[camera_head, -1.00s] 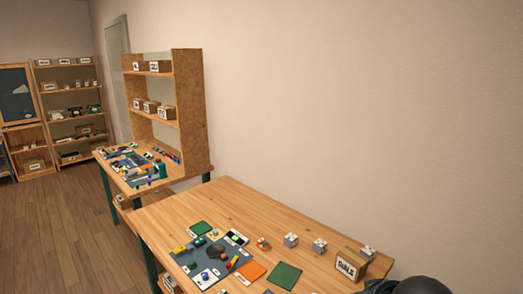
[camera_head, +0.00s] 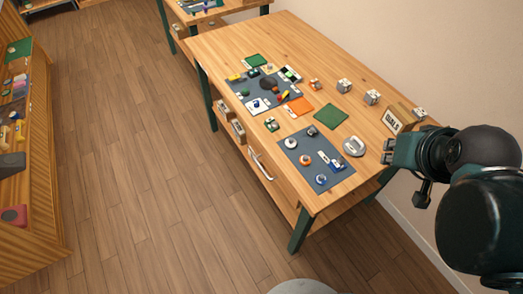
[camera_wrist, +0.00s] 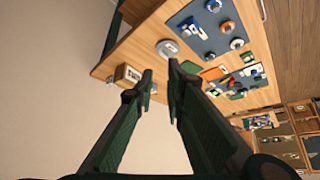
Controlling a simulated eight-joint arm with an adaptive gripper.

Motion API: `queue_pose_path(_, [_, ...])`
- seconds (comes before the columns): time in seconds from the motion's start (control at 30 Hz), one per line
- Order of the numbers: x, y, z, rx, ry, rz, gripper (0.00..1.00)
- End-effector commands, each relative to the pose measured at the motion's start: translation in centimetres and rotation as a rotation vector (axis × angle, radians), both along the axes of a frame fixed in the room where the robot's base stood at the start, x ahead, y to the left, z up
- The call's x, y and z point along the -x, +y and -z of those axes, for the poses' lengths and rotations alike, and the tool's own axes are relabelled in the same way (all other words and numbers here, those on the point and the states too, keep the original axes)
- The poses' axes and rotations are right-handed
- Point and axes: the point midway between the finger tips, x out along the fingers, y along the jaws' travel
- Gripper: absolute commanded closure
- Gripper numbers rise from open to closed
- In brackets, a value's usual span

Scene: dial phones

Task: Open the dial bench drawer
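The dial bench (camera_head: 235,45) is a wooden table with dark green legs, and its top also shows in the wrist view (camera_wrist: 140,48). A wooden drawer front (camera_head: 283,188) with a pale bar handle (camera_head: 260,166) sits under the top on the bench's near long side. The drawer looks shut.
A labelled box (camera_head: 394,121) stands near my gripper. A blue-grey mat (camera_head: 313,146) with small parts and a grey round piece (camera_head: 354,146) lie on the top. Open bins (camera_head: 238,131) sit left of the drawer. The floor (camera_head: 150,190) before the drawer is clear.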

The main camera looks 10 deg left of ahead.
Motion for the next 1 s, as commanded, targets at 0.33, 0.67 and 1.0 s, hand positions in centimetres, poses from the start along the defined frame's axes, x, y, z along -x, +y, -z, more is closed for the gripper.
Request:
queue_pose_path(0.33, [0.0, 0.0, -3.7, 0.000, 0.000, 0.000, 0.87])
queue_pose_path(0.67, [-1.1, 1.7, -4.7, 0.014, 0.037, -0.050, 0.87])
queue_pose_path(1.0, [-3.3, 5.5, -5.8, 0.049, 0.111, -0.151, 0.87])
